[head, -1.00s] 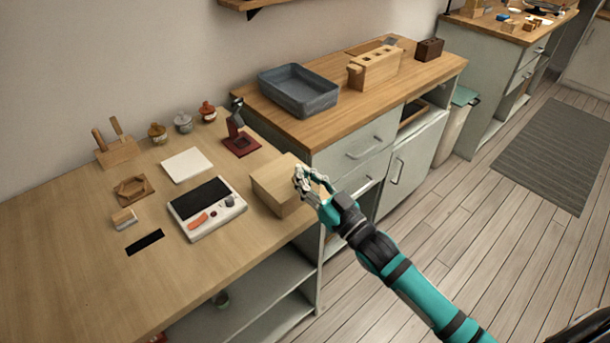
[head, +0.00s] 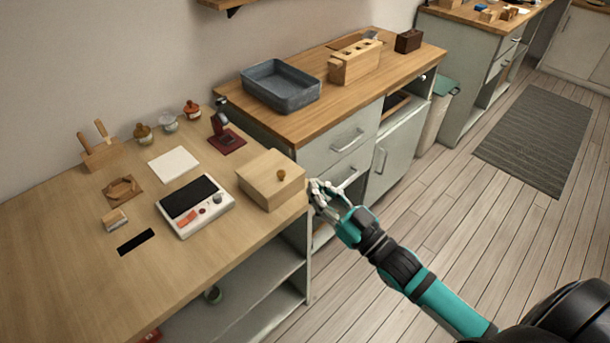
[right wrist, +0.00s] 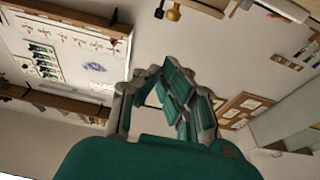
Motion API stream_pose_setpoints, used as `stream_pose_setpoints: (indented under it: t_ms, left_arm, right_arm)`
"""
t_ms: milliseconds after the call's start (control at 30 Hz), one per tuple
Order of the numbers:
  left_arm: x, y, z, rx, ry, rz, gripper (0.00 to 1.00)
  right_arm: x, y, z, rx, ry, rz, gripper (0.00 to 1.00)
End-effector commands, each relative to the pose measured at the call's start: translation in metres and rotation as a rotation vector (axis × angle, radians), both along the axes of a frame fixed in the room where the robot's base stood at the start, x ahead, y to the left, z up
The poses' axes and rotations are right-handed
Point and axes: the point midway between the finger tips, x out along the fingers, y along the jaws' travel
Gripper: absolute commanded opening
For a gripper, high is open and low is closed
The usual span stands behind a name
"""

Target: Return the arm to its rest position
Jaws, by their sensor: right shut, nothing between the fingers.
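My right arm (head: 405,270) is teal and black and reaches in from the lower right of the head view. Its gripper (head: 316,188) is shut and empty, just right of a wooden box with a round knob (head: 272,180) near the table's right edge. Whether the fingers touch the box is hard to tell. The right wrist view shows the gripper (right wrist: 160,75) with its fingers drawn together and nothing between them, against a wall. My left gripper is not in view.
The wooden table (head: 60,240) holds a white device with a dark panel (head: 195,208), a white tile (head: 173,164) and small jars (head: 168,123). A cabinet with a grey tray (head: 280,88) stands behind. Floor (head: 440,215) to the right is open.

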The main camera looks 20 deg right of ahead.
Motion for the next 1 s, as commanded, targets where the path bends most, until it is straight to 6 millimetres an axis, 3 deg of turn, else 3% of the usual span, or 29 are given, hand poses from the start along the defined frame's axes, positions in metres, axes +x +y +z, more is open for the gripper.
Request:
stream_pose_setpoints:
  t_ms: [233,367,467,533,667,800,867,1000]
  left_arm:
    - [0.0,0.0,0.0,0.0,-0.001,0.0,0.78]
    - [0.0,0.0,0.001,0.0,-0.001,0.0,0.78]
    - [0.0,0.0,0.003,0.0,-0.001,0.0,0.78]
    - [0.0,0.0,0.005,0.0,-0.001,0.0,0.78]
    - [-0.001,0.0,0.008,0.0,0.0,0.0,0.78]
    - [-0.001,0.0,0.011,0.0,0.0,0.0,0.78]
    - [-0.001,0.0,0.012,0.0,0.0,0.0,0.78]
    - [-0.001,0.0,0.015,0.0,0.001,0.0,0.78]
  right_arm:
    - [-0.004,-0.003,-0.004,-0.001,0.005,-0.003,0.0]
    - [0.002,-0.011,-0.036,-0.022,0.071,-0.039,0.0]
    - [0.006,-0.026,-0.092,-0.059,0.188,-0.095,0.0]
    - [0.004,-0.037,-0.143,-0.093,0.294,-0.138,0.0]
    - [-0.017,-0.055,-0.24,-0.161,0.505,-0.205,0.0]
    - [-0.063,-0.065,-0.337,-0.233,0.735,-0.249,0.0]
    - [-0.089,-0.066,-0.376,-0.262,0.836,-0.259,0.0]
    - [-0.163,-0.063,-0.454,-0.335,1.069,-0.261,0.0]
